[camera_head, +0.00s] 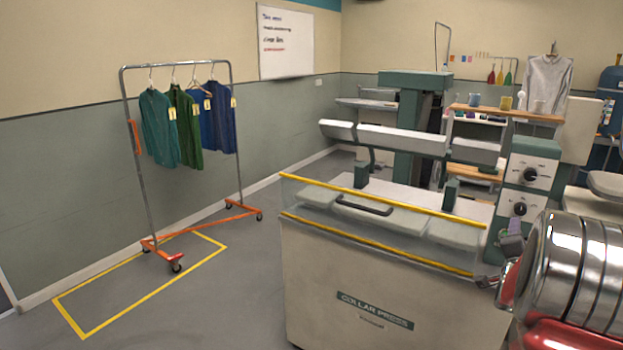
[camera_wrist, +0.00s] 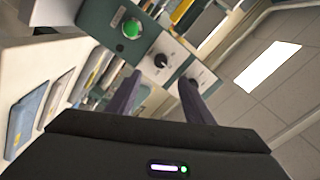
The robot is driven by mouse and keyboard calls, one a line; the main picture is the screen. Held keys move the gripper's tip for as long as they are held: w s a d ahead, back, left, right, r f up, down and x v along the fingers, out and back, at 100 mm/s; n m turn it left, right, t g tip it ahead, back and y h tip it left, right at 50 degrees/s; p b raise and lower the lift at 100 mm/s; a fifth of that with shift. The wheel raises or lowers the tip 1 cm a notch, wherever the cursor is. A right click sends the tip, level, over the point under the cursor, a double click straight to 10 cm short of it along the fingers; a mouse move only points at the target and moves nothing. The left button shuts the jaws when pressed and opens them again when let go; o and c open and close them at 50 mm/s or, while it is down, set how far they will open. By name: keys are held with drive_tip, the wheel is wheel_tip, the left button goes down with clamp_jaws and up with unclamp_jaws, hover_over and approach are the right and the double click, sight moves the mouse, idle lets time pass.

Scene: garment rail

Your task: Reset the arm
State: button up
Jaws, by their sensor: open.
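My gripper (camera_head: 499,262) is at the right of the head view, beside my shiny arm and in front of the collar press's control panel. In the wrist view my gripper (camera_wrist: 159,82) shows two dark purple fingers spread apart with nothing between them. Beyond the fingers is the green and white control panel (camera_wrist: 150,45) with a green button and two black knobs. In the head view the collar press (camera_head: 330,290) stands just left of the gripper. I cannot tell whether a finger touches it.
A garment rail (camera_head: 175,66) with several shirts on hangers stands at the left wall, by a yellow floor outline (camera_head: 125,325). A yellow-edged clear guard (camera_head: 375,243) runs along the press front. Shelves (camera_head: 510,113) stand behind. The floor between rail and press is clear.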

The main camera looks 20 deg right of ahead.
wheel_tip(320, 180, down, 11)
drive_tip(key=s+a+n+g+y, duration=0.3)
drive_tip(key=n+y, duration=0.1)
drive_tip(key=s+a+f+n+g+y, duration=0.2)
drive_tip(key=a+f+n+y, duration=0.15)
drive_tip(key=a, duration=0.65)
drive_tip(key=s+a+r+n+y, duration=0.2)
drive_tip(key=s+a+r+n, duration=0.2)
drive_tip(key=a, duration=1)
drive_tip(key=s+a+r+n+y, duration=0.2)
drive_tip(key=s+a+r+n, duration=0.2)
drive_tip(key=a, duration=1.1)
drive_tip(key=s+a+r+n+g+y, duration=0.1)
drive_tip(key=s+a+r+n, duration=0.3)
drive_tip(key=a, duration=1.1)
drive_tip(key=s+n+y, duration=0.1)
drive_tip(key=s+n, duration=0.1)
drive_tip(key=s, duration=0.1)
drive_tip(key=shift+s+r, duration=0.15)
drive_tip(key=shift+s, duration=0.25)
